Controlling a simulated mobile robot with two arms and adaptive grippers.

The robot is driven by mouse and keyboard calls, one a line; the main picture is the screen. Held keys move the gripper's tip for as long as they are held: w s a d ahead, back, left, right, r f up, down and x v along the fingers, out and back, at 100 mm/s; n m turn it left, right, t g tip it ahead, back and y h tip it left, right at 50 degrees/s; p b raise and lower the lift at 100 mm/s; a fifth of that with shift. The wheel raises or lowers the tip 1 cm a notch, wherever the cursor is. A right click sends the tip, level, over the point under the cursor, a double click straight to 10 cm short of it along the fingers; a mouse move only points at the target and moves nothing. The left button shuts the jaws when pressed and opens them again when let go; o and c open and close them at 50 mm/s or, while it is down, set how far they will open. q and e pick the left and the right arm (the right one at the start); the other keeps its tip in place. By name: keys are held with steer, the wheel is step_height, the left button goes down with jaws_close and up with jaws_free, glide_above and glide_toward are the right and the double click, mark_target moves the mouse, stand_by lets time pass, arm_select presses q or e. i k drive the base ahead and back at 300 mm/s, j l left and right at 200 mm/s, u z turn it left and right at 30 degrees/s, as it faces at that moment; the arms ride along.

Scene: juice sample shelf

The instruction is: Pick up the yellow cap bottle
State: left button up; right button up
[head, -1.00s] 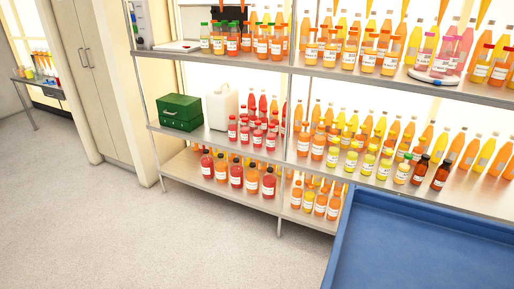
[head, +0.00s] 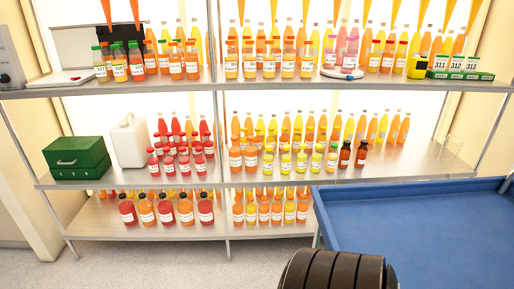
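Several small bottles with yellow juice and yellow caps (head: 285,163) stand in the front row of the middle shelf (head: 400,165), right of centre in the head view. To their left are orange bottles (head: 251,158). All stand upright with white labels. More yellow and orange bottles rise behind them. Neither of my grippers is in view.
A blue tray-topped cart (head: 420,225) stands before the shelf at lower right. A green box (head: 78,158) and a white canister (head: 130,142) sit left on the middle shelf. Red-juice bottles (head: 166,210) stand on the bottom shelf. Floor shows at lower left.

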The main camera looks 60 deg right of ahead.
mark_target(268, 155)
steer(key=i+l+z, duration=0.1)
steer(key=i+z, duration=0.65)
steer(key=i+j+z, duration=0.1)
steer(key=z, duration=0.25)
steer(key=i, duration=0.1)
